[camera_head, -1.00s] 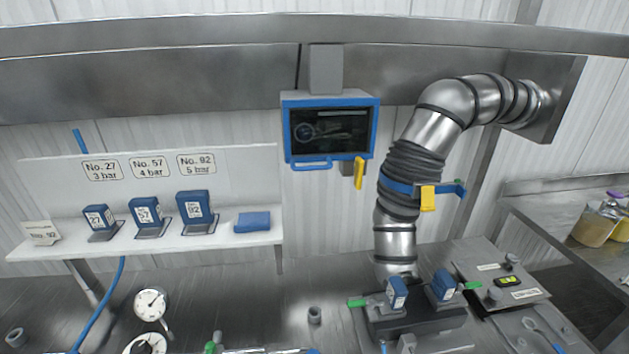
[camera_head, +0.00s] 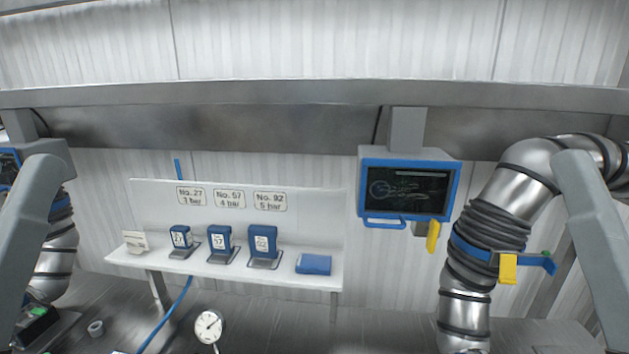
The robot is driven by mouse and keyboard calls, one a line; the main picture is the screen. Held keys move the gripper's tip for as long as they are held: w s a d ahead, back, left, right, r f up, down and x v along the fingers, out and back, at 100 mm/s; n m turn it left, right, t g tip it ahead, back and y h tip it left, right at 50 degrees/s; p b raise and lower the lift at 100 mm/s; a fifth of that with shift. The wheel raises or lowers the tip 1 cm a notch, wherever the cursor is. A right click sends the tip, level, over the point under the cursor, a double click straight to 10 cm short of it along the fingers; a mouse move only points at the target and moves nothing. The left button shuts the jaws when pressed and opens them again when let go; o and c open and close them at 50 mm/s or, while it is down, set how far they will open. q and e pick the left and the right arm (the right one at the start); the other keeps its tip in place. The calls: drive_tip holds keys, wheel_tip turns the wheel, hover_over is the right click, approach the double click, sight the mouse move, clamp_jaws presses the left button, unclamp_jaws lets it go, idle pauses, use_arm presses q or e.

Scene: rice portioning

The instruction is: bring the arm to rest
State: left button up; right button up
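My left arm (camera_head: 32,215) shows as a grey link at the left edge of the head view. My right arm (camera_head: 598,240) shows as a grey link at the right edge. Both links run down and out of the picture. Neither gripper is in view, so I cannot see their fingers or whether they hold anything.
A white shelf (camera_head: 215,270) on the back wall holds several blue numbered blocks and a flat blue block (camera_head: 313,264). A blue-framed screen (camera_head: 408,190) hangs from the steel beam. A metal duct (camera_head: 465,306) stands at right. A gauge (camera_head: 209,326) sits below the shelf.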

use_arm(q)
wheel_tip(320, 180, up, 25)
drive_tip(key=p, duration=2.1)
use_arm(e)
wheel_tip(320, 180, up, 25)
drive_tip(key=shift+f+y, duration=0.15)
drive_tip(key=shift+y, duration=0.15)
use_arm(q)
drive_tip(key=shift+f, duration=0.1)
use_arm(e)
drive_tip(key=shift+f, duration=0.1)
use_arm(q)
wheel_tip(320, 180, down, 32)
drive_tip(key=b, duration=3.1)
drive_tip(key=shift+r+b, duration=0.2)
drive_tip(key=shift+b, duration=0.2)
use_arm(e)
wheel_tip(320, 180, down, 32)
drive_tip(key=shift+r, duration=0.25)
use_arm(q)
drive_tip(key=shift+c, duration=0.2)
